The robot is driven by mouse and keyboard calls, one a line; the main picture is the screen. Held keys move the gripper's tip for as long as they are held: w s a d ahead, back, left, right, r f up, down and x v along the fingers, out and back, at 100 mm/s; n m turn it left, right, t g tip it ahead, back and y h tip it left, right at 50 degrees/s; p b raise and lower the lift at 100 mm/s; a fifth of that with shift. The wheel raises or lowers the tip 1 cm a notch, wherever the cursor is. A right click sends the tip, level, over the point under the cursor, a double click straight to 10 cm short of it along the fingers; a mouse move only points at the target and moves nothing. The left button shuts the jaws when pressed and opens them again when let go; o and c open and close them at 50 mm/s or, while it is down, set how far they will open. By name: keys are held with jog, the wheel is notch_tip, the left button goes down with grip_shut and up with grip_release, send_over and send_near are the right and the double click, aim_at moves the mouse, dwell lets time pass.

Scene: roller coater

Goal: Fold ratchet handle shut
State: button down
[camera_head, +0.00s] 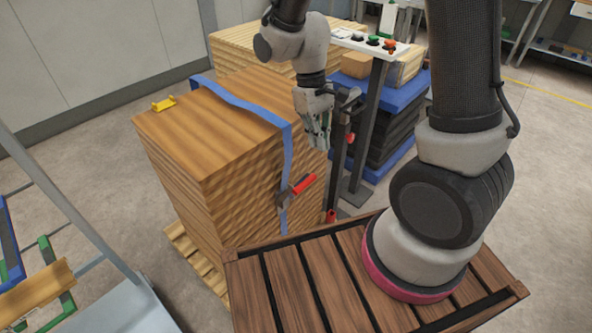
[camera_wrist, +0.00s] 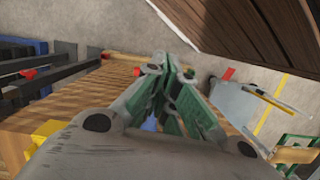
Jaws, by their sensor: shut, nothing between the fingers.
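The ratchet (camera_head: 285,197) sits on the blue strap (camera_head: 287,155), on the side face of the wood stack (camera_head: 205,125). Its red handle (camera_head: 304,184) sticks out from the stack, angled up to the right. My gripper (camera_head: 321,143) is shut and empty. In the head view it appears above and slightly right of the handle, apart from it. In the wrist view my gripper's fingers (camera_wrist: 172,72) cover the middle, a bit of blue strap (camera_wrist: 150,124) shows between them, and a red piece (camera_wrist: 228,73), probably the handle, shows to their right. The ratchet body is hidden there.
A post with a button panel (camera_head: 372,42) stands right of the stack, close to my gripper. A yellow corner piece (camera_head: 164,103) lies on the stack top. My slatted wooden deck (camera_head: 300,283) is in front. Blue-topped stacks (camera_head: 385,95) stand behind.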

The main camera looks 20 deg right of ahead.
aim_at(295, 190)
jog(key=w+a+f+n+t, duration=0.1)
jog(key=w+a+f, duration=0.3)
jog(key=w+f, duration=0.1)
jog(key=shift+w+t+y, duration=0.3)
jog(key=shift+w+t, duration=0.1)
jog(key=shift+w, duration=0.35)
jog(key=shift+a+f, duration=0.1)
jog(key=shift+f, duration=0.1)
notch_tip(295, 190, down, 10)
jog(key=shift+s+d, duration=0.2)
jog(key=shift+s, duration=0.05)
jog(key=shift+s, duration=0.1)
